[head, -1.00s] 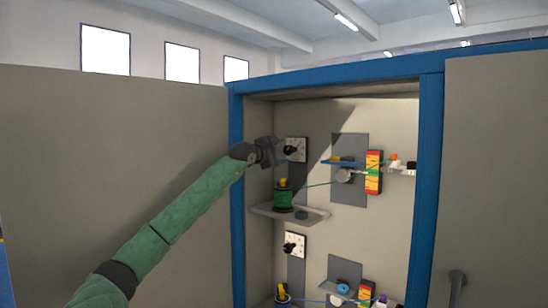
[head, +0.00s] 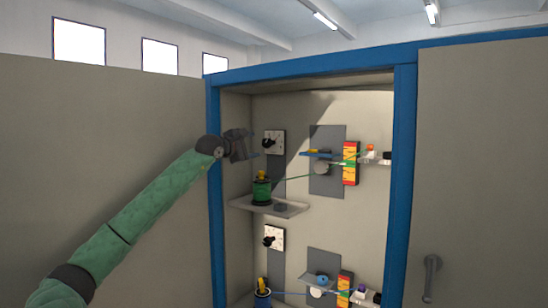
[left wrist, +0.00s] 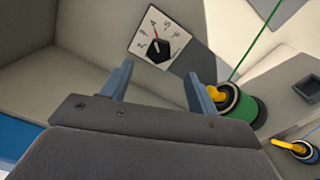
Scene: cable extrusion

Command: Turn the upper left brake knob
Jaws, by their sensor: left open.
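The upper left brake knob is a black knob (head: 269,143) on a white dial plate, on the upper back wall of the cabinet. In the left wrist view the knob (left wrist: 158,48) sits on its marked dial, with a red line beside it. My left gripper (head: 252,143) is just left of the knob in the head view. In the left wrist view the open fingers (left wrist: 160,75) have nothing between them, and the knob lies beyond their tips, apart from them. My right gripper is out of view.
A green spool (head: 261,191) stands on a grey shelf (head: 290,208) below the knob, with a green cable running right. In the left wrist view the spool (left wrist: 240,105) is close to the right finger. A lower knob (head: 269,240) and the blue cabinet frame (head: 214,180) are nearby.

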